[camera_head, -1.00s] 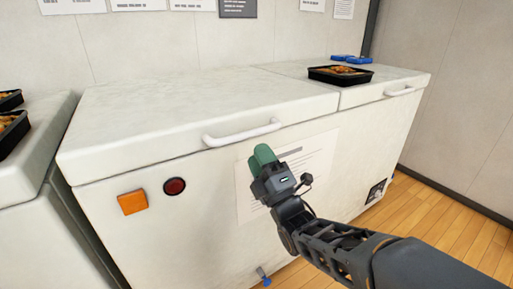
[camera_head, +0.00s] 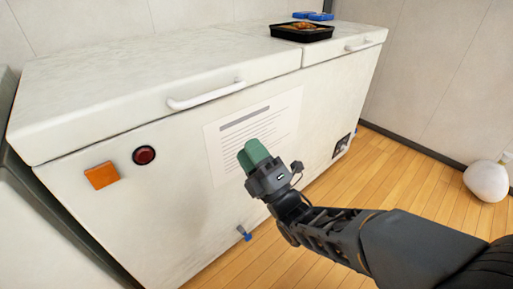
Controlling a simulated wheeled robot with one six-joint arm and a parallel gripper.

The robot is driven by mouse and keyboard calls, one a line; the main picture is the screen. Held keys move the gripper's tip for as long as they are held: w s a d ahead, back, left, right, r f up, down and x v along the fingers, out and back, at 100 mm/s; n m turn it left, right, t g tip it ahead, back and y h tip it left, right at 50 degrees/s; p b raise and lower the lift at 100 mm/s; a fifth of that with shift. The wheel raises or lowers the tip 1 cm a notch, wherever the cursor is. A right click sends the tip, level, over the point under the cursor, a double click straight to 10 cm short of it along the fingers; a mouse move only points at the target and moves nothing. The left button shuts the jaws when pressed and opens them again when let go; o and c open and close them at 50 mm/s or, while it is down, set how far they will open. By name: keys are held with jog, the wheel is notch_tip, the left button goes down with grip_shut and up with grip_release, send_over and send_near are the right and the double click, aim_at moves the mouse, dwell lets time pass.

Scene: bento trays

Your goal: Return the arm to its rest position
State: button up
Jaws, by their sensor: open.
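My gripper (camera_head: 255,154) has green fingers on a dark grey wrist. It stands in front of the white chest freezer (camera_head: 90,95), over the lower part of a printed sheet on its front. The fingers point up and to the left, and no object shows in them. The gap between the fingertips is hard to see from here. My dark arm reaches in from the lower right corner.
A white handle (camera_head: 205,95) sticks out from the freezer. A white rounded object (camera_head: 486,181) lies on the wooden floor at right.

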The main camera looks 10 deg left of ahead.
dwell(0.5)
jog(key=w+d+r+m+g+h+p, duration=0.1)
jog(key=w+d+r+m+h+p, duration=0.45)
jog(key=p, duration=0.55)
jog(key=w+d+r+m+g+h+p, duration=0.1)
jog(key=w+d+r+m+h+p, duration=0.1)
jog(key=d+r+m+h+p, duration=0.6)
jog(key=s+d+r+m+g+h+p, duration=0.2)
jog(key=s+d+r+m+g+p, duration=0.3)
jog(key=p, duration=0.6)
jog(key=s+d+r+m+g+h+p, duration=0.3)
jog(key=s+r+m+p, duration=0.5)
jog(key=p, duration=0.4)
jog(key=shift+s+d+r+m+g+p, duration=0.35)
jog(key=shift+d+r+m+g, duration=0.4)
jog(key=shift+g, duration=0.45)
jog(key=shift+d, duration=0.15)
